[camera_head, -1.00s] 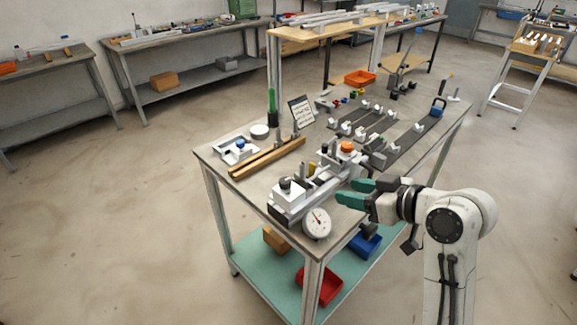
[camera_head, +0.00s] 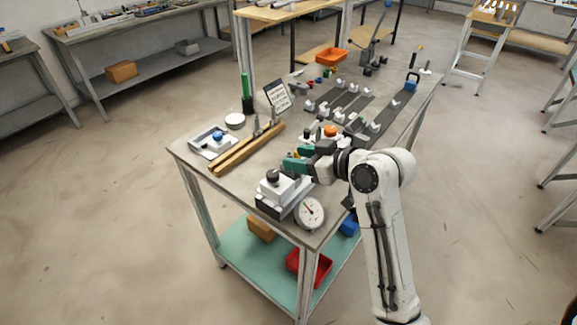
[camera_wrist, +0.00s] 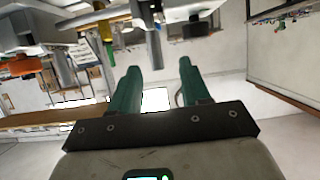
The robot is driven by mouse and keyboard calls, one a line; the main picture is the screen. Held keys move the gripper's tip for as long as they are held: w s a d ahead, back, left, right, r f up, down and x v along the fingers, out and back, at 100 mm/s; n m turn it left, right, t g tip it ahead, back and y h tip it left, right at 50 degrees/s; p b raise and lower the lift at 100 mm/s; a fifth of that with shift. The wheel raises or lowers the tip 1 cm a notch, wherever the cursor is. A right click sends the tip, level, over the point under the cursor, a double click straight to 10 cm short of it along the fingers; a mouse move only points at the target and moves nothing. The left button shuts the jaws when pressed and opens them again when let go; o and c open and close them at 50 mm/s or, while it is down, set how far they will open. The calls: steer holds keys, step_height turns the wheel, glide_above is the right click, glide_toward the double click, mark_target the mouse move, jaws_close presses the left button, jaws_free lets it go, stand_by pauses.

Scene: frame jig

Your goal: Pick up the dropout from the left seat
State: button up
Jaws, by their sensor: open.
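My gripper (camera_head: 295,158) has teal fingers and is over the jig near the table's front end. The fingers are apart with nothing between them, also in the wrist view (camera_wrist: 158,80). The jig's near end has a white block with a black knob (camera_head: 277,184). Its far end has an orange knob (camera_head: 330,130), which shows at the left in the wrist view (camera_wrist: 18,66). A yellow pin (camera_wrist: 105,30) and a grey post (camera_wrist: 155,48) appear beyond the fingers in the wrist view. I cannot make out the dropout or its left seat; my gripper and arm cover the jig's middle.
A round dial gauge (camera_head: 310,212) stands at the table's front corner, close to the arm. Wooden bars (camera_head: 245,150) lie left of the jig, with a small sign (camera_head: 277,96) behind them. Dark rails with white blocks (camera_head: 345,105) lie farther back.

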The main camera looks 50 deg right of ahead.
steer(key=x, duration=0.4)
steer(key=shift+d+f+p, duration=0.15)
steer(key=shift+f+p, duration=0.1)
steer(key=shift+p, duration=0.1)
jaws_close()
